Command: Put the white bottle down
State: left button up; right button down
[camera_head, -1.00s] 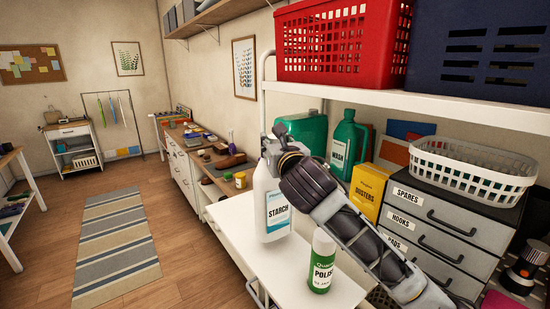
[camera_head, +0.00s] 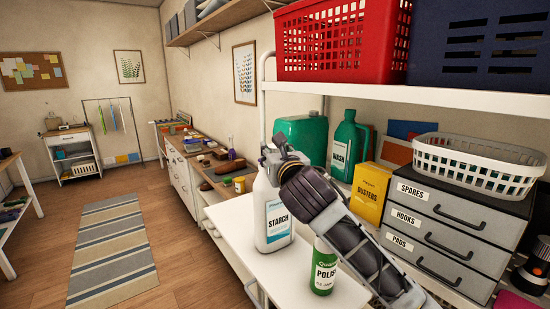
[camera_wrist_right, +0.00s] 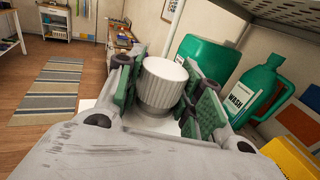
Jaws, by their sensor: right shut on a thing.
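The white bottle (camera_head: 272,215) with a STARCH label is upright over the left part of the white shelf board (camera_head: 235,232). Its base looks at or very near the board; I cannot tell for sure whether it touches. My right gripper (camera_head: 277,157) is shut on the bottle's top. In the right wrist view, the ribbed white cap (camera_wrist_right: 163,82) sits between the green-padded fingers (camera_wrist_right: 160,95). My left gripper is not in view.
A green and white POLISH can (camera_head: 323,268) stands right of the bottle, below my arm. Behind are a green WASH jug (camera_head: 347,145), a green canister (camera_head: 302,137) and a yellow DUSTERS box (camera_head: 371,193). Grey drawers (camera_head: 450,225) stand right. An upper shelf (camera_head: 420,100) hangs above.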

dwell(0.5)
jog(key=c, duration=0.9)
grip_release()
jog(key=shift+f, duration=0.1)
jog(key=shift+c, duration=0.2)
jog(key=b+v, duration=0.1)
jog(key=v, duration=1.1)
